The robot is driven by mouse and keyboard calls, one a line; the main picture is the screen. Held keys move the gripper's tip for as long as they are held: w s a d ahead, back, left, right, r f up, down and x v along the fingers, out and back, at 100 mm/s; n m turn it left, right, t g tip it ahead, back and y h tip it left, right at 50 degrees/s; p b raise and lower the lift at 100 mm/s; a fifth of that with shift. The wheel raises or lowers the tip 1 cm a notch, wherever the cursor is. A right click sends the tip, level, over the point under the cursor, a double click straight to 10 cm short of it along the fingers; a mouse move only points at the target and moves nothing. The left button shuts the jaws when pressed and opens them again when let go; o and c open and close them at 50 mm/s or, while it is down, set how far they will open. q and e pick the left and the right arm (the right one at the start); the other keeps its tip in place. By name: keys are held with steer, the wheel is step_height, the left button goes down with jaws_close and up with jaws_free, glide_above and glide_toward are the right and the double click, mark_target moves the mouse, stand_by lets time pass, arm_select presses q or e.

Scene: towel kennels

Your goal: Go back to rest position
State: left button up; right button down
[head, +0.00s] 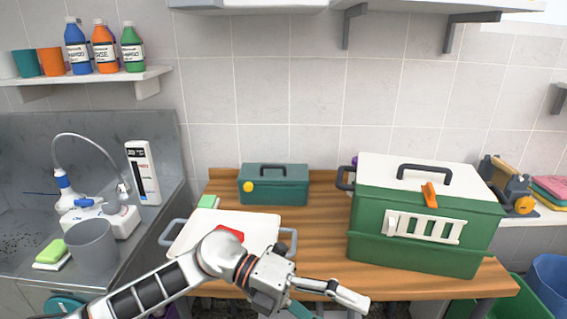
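My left arm comes in from the lower left, and its gripper (340,300) is low in front of the wooden table (320,238). One pale finger points to the right. The other finger is cut off or hidden at the bottom edge, so how far the gripper is open does not show clearly. A teal piece shows just under the wrist, and I cannot tell what it belongs to. My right gripper is not in view.
A green kennel (415,255) with a white lid stands right on the table. A teal toolbox (273,186) stands at the back. A white tray (262,222) with a red item lies behind my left arm. A grey sink counter (150,220) is left. The middle of the table is clear.

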arm_select(q)
steer(key=w+r+n+t+h, duration=0.4)
steer(key=n+t+h, duration=0.35)
steer(key=n, duration=0.25)
steer(key=w+a+f+n+t+y, duration=0.7)
steer(key=a+f+n+t, duration=0.35)
steer(key=n+t, duration=0.45)
steer(key=s+a+f+n+g+y, duration=0.1)
steer(key=s+a+f+n+y, duration=0.2)
steer(key=a+f+n+y, duration=0.8)
steer(key=s+a+f+g, duration=0.2)
steer(key=s+a+f, duration=0.2)
steer(key=s+f, duration=0.2)
steer(key=s+a+f+n+g+y, duration=0.1)
steer(key=s+a+f+g, duration=0.2)
steer(key=f, duration=0.7)
steer(key=s+a, duration=0.2)
steer(key=s, duration=0.2)
steer(key=shift+f+n, duration=0.3)
